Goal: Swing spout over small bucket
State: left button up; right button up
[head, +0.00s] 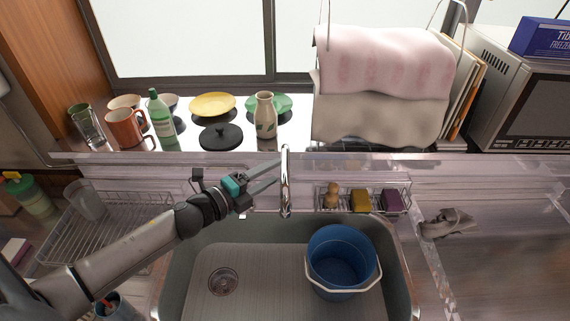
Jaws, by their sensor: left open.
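The chrome spout (286,182) stands at the back of the grey sink, and its tip points down toward the sink's back edge. The small blue bucket (341,258) with a white handle sits in the right part of the sink, to the right of and nearer than the spout. My left gripper (279,173) is open, with its two fingers reaching right to the spout's left side. I cannot tell whether the fingertips touch the spout. My right gripper is out of view.
The sink (255,285) has a drain (223,281) at left. A wire caddy (364,211) with sponges hangs right of the spout. A black lid (221,137) and a vase (265,115) stand on the ledge behind. A dish rack (60,235) is at left.

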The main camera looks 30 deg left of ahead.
aim_at(285, 166)
pick_arm(q)
jog(key=shift+x, duration=2.75)
grip_shut()
